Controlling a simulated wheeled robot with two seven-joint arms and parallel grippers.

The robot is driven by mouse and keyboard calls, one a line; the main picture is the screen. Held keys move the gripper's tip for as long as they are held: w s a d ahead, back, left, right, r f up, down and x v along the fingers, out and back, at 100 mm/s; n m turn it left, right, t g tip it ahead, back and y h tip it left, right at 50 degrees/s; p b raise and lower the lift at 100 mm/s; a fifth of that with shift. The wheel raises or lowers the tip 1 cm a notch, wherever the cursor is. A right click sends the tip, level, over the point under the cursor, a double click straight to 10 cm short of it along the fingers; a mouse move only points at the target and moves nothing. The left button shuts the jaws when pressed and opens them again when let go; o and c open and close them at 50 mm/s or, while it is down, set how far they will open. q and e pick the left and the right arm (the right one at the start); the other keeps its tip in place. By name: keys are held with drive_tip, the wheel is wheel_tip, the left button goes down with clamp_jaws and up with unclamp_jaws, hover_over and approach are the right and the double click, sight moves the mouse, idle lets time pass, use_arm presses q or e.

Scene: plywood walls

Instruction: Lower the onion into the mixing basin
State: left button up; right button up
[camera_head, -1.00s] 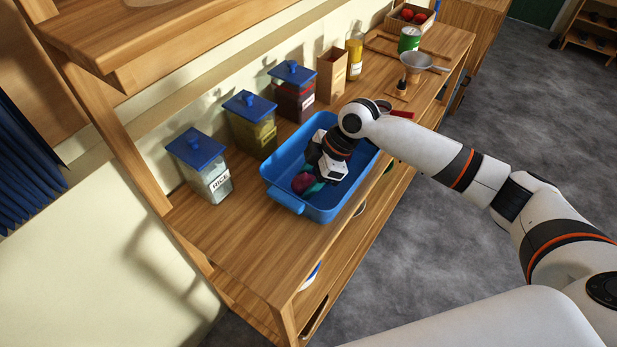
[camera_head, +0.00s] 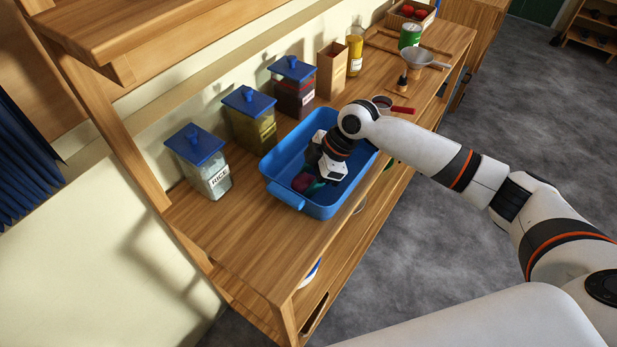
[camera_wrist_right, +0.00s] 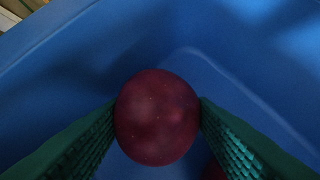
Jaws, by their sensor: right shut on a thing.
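The blue mixing basin (camera_head: 292,199) stands on the wooden counter. My right gripper (camera_head: 312,187) reaches down inside it, near its near-left end. The gripper is shut on the dark red onion (camera_head: 301,182), which is partly hidden in the head view. In the right wrist view the round onion (camera_wrist_right: 157,117) sits between the two green ridged fingers (camera_wrist_right: 158,116), with blue basin wall and floor around it. I cannot tell whether it touches the floor. A second dark red patch (camera_wrist_right: 213,171) shows at the bottom edge, unclear. My left gripper is not in view.
Blue-lidded containers, including the rice one (camera_head: 212,180), stand along the wall behind the basin. The counter left of the basin (camera_head: 235,226) is clear.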

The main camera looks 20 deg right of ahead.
drive_tip(key=shift+f, duration=0.2)
idle(0.5)
drive_tip(key=o, duration=1.1)
drive_tip(key=shift+d+r, duration=0.1)
